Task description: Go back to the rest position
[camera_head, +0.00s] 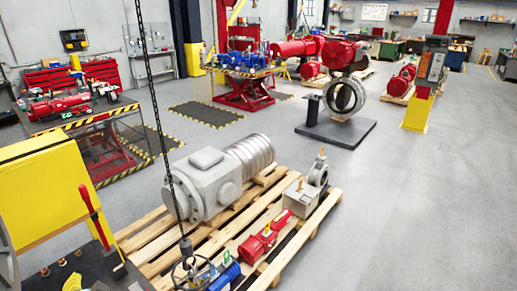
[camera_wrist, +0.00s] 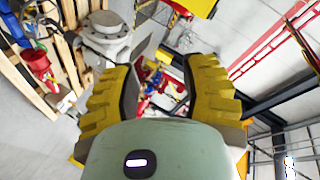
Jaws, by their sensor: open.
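My gripper (camera_wrist: 160,68) shows in the wrist view, with its two ribbed yellow fingers spread wide apart. It is open, and nothing is held between the fingers. Blurred red and blue machine parts show in the gap, in the background behind the fingers. I cannot make out my gripper in the head view. The wrist view is strongly tilted, with a grey flanged part (camera_wrist: 104,24) and wooden pallet boards (camera_wrist: 68,50) at the upper left.
In the head view, a grey actuator (camera_head: 208,186) and a red actuator (camera_head: 264,240) lie on a wooden pallet (camera_head: 275,262). A chain (camera_head: 158,115) hangs in front. A yellow panel (camera_head: 40,190) stands at the left. A valve on a dark plate (camera_head: 335,132) stands behind. The right floor is clear.

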